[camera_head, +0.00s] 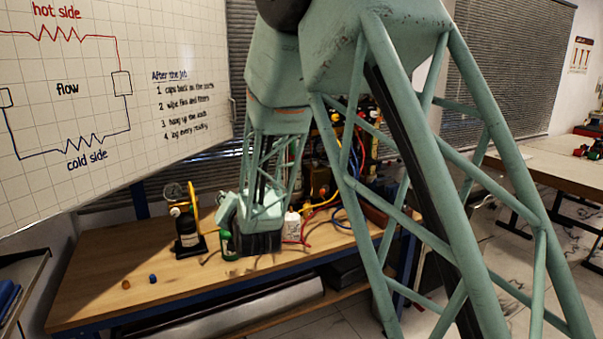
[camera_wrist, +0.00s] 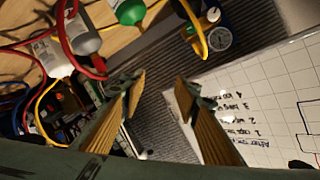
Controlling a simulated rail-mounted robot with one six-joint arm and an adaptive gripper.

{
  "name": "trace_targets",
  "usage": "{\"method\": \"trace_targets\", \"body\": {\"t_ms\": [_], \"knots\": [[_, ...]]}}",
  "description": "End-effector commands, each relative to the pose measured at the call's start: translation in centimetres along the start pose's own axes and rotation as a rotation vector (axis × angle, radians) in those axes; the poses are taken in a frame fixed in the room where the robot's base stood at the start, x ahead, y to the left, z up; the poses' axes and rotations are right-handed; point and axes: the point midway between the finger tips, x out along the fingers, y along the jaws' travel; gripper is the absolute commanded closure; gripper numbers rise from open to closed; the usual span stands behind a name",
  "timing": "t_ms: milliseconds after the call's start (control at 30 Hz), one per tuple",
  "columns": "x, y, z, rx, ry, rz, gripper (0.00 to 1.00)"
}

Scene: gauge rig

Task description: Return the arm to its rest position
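My gripper (camera_wrist: 160,82) shows in the wrist view with its two ribbed, tan fingers apart and nothing between them. Behind the gap are only the grey slatted blind and part of the whiteboard (camera_wrist: 262,95). In the head view my teal lattice arm reaches from the upper right down over the wooden workbench (camera_head: 115,275). Its wrist end hangs close above the bench, between a black pump with a gauge (camera_head: 187,232) and a white bottle (camera_head: 292,225). The fingers cannot be made out in the head view.
A green bottle (camera_head: 229,245) stands right beside my wrist end. Red, yellow and blue hoses and a manifold rig (camera_head: 320,182) crowd the bench behind. An orange cap (camera_head: 126,285) and a blue cap (camera_head: 153,279) lie at the front left, where the bench is mostly clear.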

Motion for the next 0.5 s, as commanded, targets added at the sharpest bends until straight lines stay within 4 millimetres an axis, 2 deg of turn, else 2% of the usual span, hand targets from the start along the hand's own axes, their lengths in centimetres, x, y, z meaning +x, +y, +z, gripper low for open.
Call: {"method": "trace_targets", "body": {"t_ms": [100, 500], "knots": [[-1.5, 0.6, -1.9, -0.016, -0.017, 0.026, 0.71], [-7.2, 3.1, -6.2, -0.072, -0.096, 0.116, 0.71]]}}
